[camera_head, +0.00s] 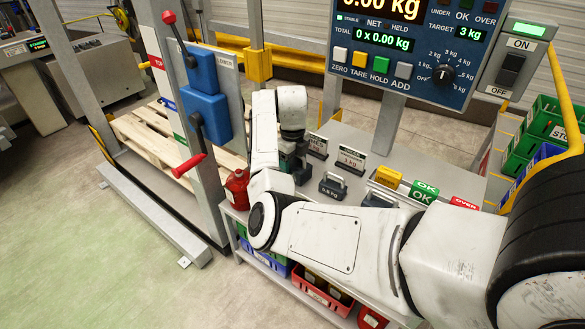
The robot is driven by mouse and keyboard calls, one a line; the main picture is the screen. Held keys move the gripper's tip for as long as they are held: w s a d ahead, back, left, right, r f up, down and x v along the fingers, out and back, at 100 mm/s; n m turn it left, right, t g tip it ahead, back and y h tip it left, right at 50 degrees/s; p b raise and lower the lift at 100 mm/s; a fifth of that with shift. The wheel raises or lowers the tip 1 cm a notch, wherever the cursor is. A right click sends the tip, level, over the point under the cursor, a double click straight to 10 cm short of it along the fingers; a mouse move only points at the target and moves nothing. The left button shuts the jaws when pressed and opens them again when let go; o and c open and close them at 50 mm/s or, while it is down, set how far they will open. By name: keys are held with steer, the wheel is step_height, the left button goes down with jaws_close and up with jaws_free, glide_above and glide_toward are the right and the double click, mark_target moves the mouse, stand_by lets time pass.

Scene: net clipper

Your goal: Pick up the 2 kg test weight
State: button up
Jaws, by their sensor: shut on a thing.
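My gripper (291,157) points down over the left end of the grey bench and is mostly hidden by my own arm. It is shut on a dark test weight (301,174) that shows only in part beside my wrist. Its marking cannot be read, and I cannot tell whether it touches the bench. A dark grey weight with a handle, which seems to be marked 0.5 kg (332,189), stands just to the right. Another dark weight (378,200) is farther right, partly behind my arm.
A red can-like object (237,188) stands at the bench's left end. Label cards (351,159) stand behind the weights. Yellow, green and red blocks (424,191) sit to the right. The scale display (400,45) reads 0.00 kg, target 3 kg. Crates (322,290) lie below.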

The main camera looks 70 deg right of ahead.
jaws_close()
steer(key=shift+w+r, duration=0.1)
steer(key=shift+r, duration=0.1)
steer(key=shift+r, duration=0.1)
